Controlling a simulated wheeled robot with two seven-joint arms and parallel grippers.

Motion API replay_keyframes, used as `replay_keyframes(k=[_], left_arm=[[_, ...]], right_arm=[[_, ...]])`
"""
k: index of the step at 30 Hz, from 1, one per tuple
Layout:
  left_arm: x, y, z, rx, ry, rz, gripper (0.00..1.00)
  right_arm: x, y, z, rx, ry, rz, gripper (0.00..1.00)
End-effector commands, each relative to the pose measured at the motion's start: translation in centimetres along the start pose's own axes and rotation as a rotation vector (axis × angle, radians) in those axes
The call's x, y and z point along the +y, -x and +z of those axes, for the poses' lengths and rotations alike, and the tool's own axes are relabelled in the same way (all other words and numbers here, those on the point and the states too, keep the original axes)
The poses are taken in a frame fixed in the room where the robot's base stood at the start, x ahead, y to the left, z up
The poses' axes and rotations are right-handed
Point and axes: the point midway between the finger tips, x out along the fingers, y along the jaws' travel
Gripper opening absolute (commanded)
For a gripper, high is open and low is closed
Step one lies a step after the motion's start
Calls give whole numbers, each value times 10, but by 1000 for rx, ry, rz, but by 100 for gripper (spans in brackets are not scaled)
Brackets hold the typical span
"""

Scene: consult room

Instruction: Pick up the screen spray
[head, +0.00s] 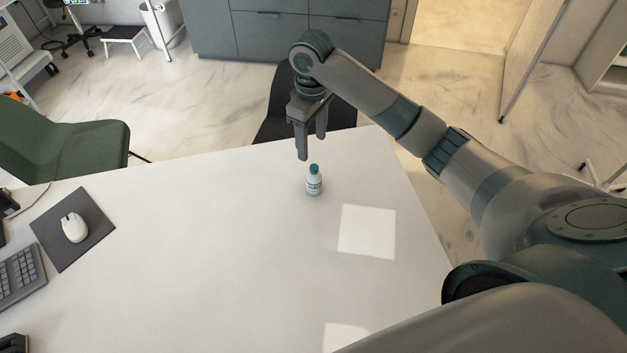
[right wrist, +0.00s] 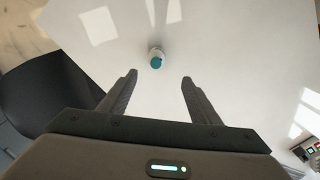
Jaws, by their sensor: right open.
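The screen spray (head: 314,182) is a small white bottle with a teal cap. It stands upright on the white desk (head: 220,240), near the desk's far edge. My right gripper (head: 312,146) hangs above and just beyond the bottle in the head view, with its fingers pointing down. In the right wrist view the bottle's teal cap (right wrist: 156,60) shows ahead of the fingertips, roughly midway between them. The right gripper (right wrist: 158,76) is open and empty, apart from the bottle. My left gripper is not in view.
A mouse (head: 74,228) on a dark mat (head: 90,212) and a keyboard (head: 18,276) lie at the desk's left. A green chair (head: 70,140) and a dark chair (head: 272,115) stand beyond the desk. The desk around the bottle is clear.

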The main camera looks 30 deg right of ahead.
Motion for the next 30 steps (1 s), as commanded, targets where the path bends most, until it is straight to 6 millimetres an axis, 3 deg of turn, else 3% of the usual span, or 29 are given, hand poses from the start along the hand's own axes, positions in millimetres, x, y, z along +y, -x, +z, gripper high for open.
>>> replay_keyframes(k=[8,24,30], left_arm=[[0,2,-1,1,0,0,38],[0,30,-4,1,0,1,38],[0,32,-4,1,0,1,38]], right_arm=[[-1,-16,0,-2,0,-3,57],[0,-105,1,-3,-2,-2,57],[1,-121,0,0,0,0,57]])
